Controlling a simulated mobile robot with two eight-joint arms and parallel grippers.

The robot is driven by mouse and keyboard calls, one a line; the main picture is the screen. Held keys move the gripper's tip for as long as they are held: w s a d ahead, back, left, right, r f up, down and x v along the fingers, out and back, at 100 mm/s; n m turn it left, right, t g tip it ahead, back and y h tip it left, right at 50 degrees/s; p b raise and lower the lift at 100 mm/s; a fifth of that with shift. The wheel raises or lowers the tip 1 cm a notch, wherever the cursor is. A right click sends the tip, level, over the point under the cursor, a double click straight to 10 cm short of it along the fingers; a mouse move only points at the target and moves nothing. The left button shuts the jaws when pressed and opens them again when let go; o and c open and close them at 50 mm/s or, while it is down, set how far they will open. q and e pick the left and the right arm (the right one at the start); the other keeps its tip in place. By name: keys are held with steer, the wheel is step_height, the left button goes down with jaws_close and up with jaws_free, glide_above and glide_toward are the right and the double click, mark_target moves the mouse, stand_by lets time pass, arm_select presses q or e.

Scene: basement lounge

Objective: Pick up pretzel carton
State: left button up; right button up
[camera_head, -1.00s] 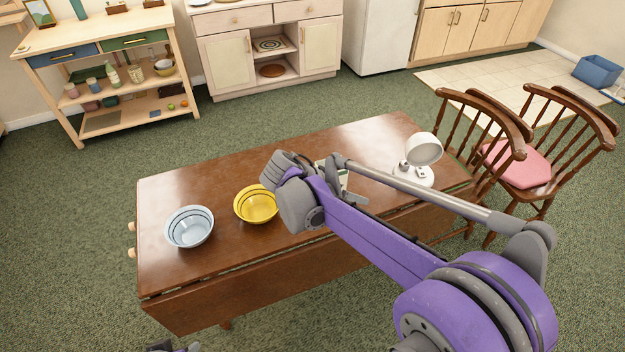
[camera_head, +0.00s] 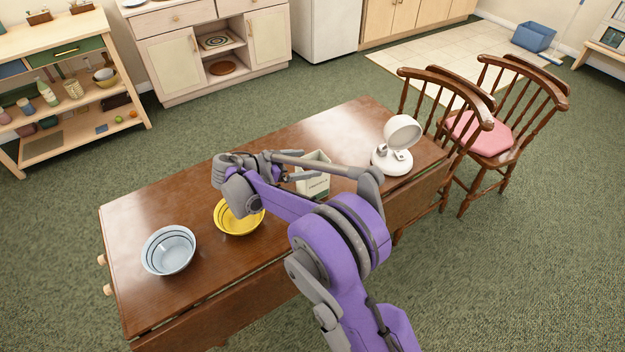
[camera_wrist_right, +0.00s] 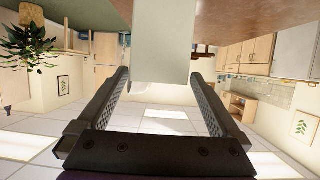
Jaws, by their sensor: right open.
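The pretzel carton (camera_head: 317,174), a pale box with a dark green lower band, stands upright on the brown wooden table (camera_head: 335,130). My right arm hides part of it. My right gripper (camera_head: 292,168) is level with the carton at its left side in the head view. In the right wrist view the picture is upside down, and the open fingers (camera_wrist_right: 160,74) have a pale plain block, the carton (camera_wrist_right: 165,35), between their tips. Gaps show on both sides of it. My left gripper is out of view.
A yellow bowl (camera_head: 238,217) stands below my right gripper and a light blue bowl (camera_head: 168,250) further left. A white lamp (camera_head: 392,158) stands right of the carton. Wooden chairs (camera_head: 492,135) are at the table's right end. The table's far left part is clear.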

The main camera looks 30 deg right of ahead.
mark_target(324, 162)
steer(key=x, duration=0.6)
steer(key=shift+s+d+f, duration=0.1)
steer(key=shift+f, duration=0.05)
jaws_close()
stand_by(0.4)
